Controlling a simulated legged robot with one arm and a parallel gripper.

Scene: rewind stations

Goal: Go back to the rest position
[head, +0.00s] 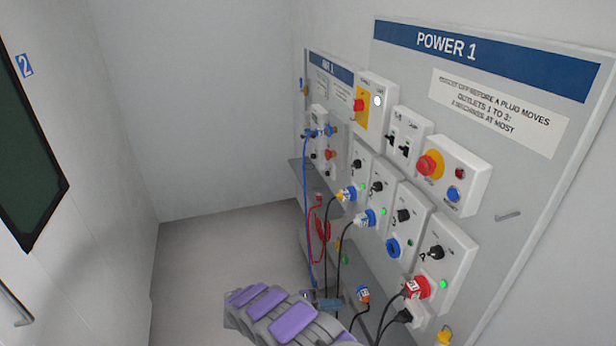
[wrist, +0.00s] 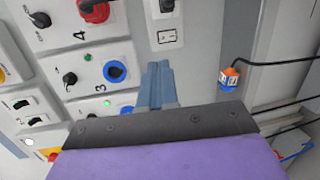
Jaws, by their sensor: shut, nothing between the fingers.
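My gripper (head: 326,303) is low at the bottom middle of the head view, in front of the lower part of the POWER 1 panel (head: 520,190). My purple and grey arm covers what lies behind it. In the wrist view my gripper (wrist: 158,72) has its two blue-grey fingers together, with nothing between them. The fingertips overlap the panel in that picture, beside outlet 3 (wrist: 115,71); I cannot tell how far apart they are.
A red plug (head: 416,288) sits in the lowest outlet. A loose orange-and-blue plug (head: 362,294) is by the panel's foot, also in the wrist view (wrist: 230,77). Black cables hang near my gripper. A board (head: 25,150) is on the left wall; floor (head: 205,265) between is clear.

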